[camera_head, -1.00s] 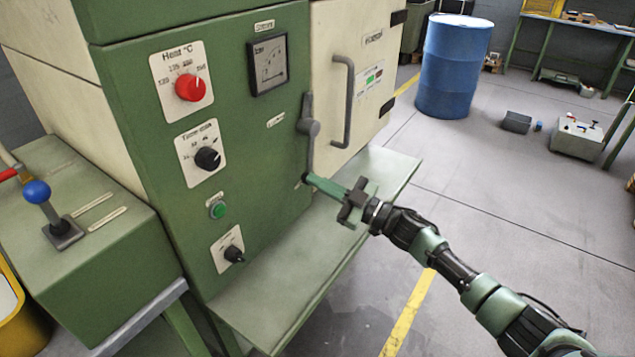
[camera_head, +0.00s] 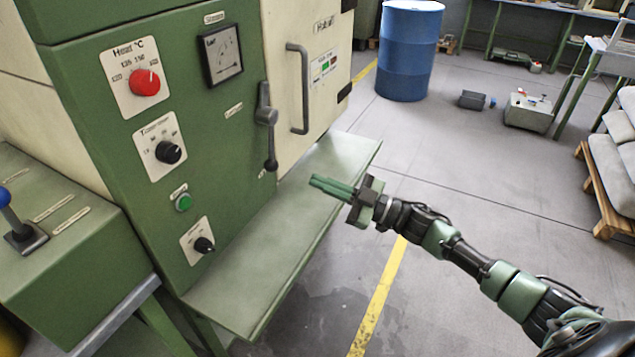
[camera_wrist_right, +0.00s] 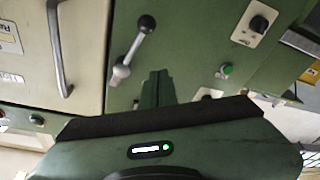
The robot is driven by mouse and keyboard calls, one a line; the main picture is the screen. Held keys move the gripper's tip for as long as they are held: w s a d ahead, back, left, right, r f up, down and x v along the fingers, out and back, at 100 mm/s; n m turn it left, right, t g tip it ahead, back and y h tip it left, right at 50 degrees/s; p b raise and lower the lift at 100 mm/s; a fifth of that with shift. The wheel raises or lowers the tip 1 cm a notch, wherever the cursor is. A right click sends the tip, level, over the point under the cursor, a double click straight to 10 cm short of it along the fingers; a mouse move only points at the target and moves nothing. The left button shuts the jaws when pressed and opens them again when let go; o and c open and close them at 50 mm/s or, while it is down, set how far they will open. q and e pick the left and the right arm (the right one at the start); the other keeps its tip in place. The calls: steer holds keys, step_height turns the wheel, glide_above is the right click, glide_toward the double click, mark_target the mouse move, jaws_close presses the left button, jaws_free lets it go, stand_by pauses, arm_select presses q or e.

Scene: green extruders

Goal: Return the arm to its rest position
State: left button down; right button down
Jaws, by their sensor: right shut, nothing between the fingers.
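My right arm comes in from the lower right in the head view. Its gripper (camera_head: 330,188) is shut and empty, with the green fingers together, in front of the machine and over its shelf. The fingers point left toward the machine front and are apart from the door lever (camera_head: 265,118). The lever hangs with its dark knob at the bottom. In the right wrist view the closed fingers (camera_wrist_right: 157,90) show at the middle, with the lever (camera_wrist_right: 134,48) just left of them. My left gripper is not in view.
The green machine (camera_head: 80,90) fills the left, with a red knob (camera_head: 145,82), a green button (camera_head: 183,202) and a cream door with a handle (camera_head: 298,90). Its shelf (camera_head: 250,290) juts out below. A blue barrel (camera_head: 408,55) stands behind.

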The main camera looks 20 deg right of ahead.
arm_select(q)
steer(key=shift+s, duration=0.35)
